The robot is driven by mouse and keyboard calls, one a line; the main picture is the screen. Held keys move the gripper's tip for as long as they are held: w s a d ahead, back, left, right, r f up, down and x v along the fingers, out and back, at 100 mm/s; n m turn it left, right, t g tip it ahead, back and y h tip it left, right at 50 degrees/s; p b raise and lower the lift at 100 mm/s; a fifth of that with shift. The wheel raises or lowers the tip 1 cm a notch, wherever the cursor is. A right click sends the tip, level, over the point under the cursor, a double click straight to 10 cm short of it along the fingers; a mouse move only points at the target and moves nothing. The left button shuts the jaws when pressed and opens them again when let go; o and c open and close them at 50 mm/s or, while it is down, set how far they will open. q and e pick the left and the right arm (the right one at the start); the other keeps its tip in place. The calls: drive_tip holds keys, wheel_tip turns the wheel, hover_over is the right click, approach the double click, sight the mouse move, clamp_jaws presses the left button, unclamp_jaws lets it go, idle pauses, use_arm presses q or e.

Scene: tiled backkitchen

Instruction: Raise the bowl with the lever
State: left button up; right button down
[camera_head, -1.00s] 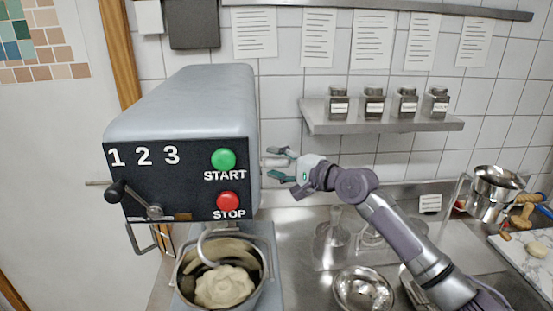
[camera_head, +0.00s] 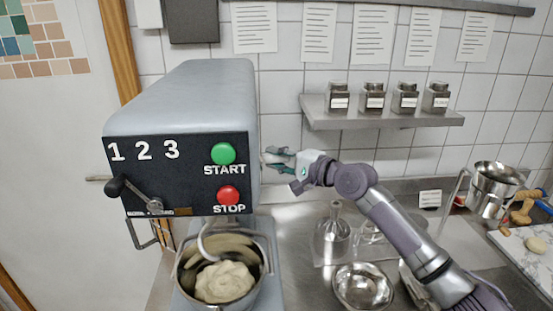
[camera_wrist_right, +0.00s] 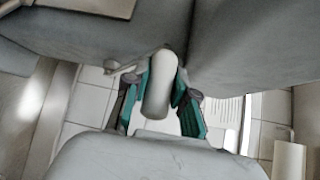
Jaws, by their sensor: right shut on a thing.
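The grey mixer (camera_head: 185,95) stands on the left with its bowl (camera_head: 262,285) low under the mixer head. Pale dough (camera_head: 224,282) lies in the bowl, and a hook reaches down into it. My right gripper (camera_head: 272,158) is at the right side of the mixer head, shut on the lever. In the right wrist view, the light grey rounded lever (camera_wrist_right: 160,85) sits between the green finger pads of the same gripper (camera_wrist_right: 162,98). In the head view the fingers mostly hide the lever. My left gripper is not in view.
The mixer's front has a green START button (camera_head: 222,153), a red STOP button (camera_head: 228,195) and a black-knobbed speed handle (camera_head: 117,187). A wall shelf (camera_head: 385,121) with jars is above my right arm. A metal bowl (camera_head: 362,287) lies on the counter below it.

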drive_tip(key=s+f+n+t+y+b, duration=0.2)
drive_tip(key=f+b, duration=1)
drive_tip(key=b, duration=1)
drive_tip(key=shift+s+n+y, duration=0.6)
drive_tip(key=shift+s+n, duration=0.25)
drive_tip(key=shift+n, duration=0.35)
drive_tip(key=c, duration=0.9)
unclamp_jaws()
drive_tip(key=shift+w, duration=0.1)
drive_tip(key=v, duration=1.2)
drive_tip(key=shift+f, duration=0.15)
